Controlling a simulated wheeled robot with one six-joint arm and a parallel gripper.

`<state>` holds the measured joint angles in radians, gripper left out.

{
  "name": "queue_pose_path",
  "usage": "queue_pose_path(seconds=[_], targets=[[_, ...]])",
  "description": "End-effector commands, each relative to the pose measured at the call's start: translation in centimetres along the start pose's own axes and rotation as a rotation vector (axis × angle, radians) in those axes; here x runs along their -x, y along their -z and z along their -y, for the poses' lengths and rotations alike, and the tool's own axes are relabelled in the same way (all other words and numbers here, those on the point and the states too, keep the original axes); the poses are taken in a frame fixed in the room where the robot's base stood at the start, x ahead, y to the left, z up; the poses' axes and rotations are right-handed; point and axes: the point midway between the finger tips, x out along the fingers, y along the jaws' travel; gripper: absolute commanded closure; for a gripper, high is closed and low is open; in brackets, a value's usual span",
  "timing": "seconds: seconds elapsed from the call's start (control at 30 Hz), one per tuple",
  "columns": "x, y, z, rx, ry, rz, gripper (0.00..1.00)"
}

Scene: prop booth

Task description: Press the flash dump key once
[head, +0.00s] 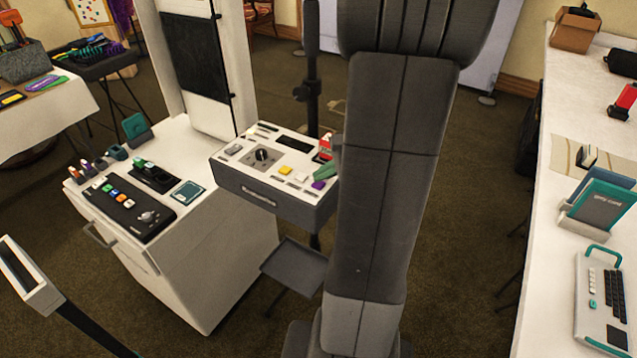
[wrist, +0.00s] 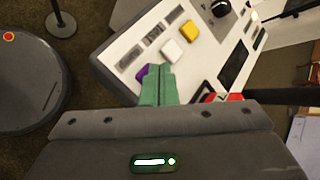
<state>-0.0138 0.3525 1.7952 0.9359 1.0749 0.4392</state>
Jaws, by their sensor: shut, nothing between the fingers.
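A grey box with a white control panel (head: 232,153) stands in the middle of the head view. Near its front edge sit a yellow key (head: 285,170), a white key (head: 301,177) and a purple key (head: 318,185). In the wrist view the purple key (wrist: 142,72) is partly hidden by my fingers, with the white key (wrist: 171,50) and yellow key (wrist: 190,31) beyond. I cannot read which key is the flash dump key. My gripper (wrist: 158,72), with green fingers, is shut and empty, close over the purple key's side of the panel; whether it touches is unclear.
A dark knob (head: 262,154) rises mid-panel, and a red item (head: 326,143) lies by its right side. A white cabinet (head: 205,262) with a black button box (head: 122,205) stands left. A long white table (head: 550,130) runs along the right.

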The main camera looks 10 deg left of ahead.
Motion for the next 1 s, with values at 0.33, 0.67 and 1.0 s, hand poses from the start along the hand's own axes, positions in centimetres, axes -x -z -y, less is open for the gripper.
queue_pose_path(seconds=[0.33,0.67,1.0], targets=[[-0.33,0.24,-0.24,0.0,0.0,0.0,1.0],[-0.56,0.41,-0.42,0.0,0.0,0.0,1.0],[-0.36,0.26,-0.27,0.0,0.0,0.0,1.0]])
